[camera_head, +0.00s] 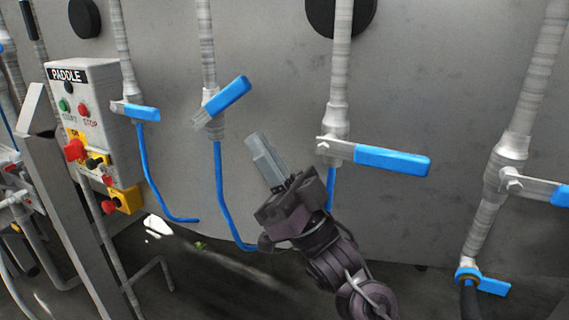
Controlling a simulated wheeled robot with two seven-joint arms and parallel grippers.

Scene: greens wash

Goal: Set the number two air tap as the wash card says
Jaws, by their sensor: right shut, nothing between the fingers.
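Several air taps with blue lever handles sit on pale vertical pipes along the grey tank wall. The left tap (140,112) has its handle about level, pointing right. The second tap from the left (228,95) has its handle slanted up to the right. The third tap (392,161) has its handle near level, pointing right. The tap at the right edge (560,196) is partly cut off. No numbers show on the taps, and I see no wash card. My right gripper (256,142) is shut and empty, just below and right of the second tap, apparently apart from it. My left gripper is out of view.
A PADDLE control box (88,98) with start and stop buttons stands at the left on a post. Blue hoses (152,180) hang below the taps. A low blue-handled valve (493,286) is at the bottom right. The wall between the third and right pipes is clear.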

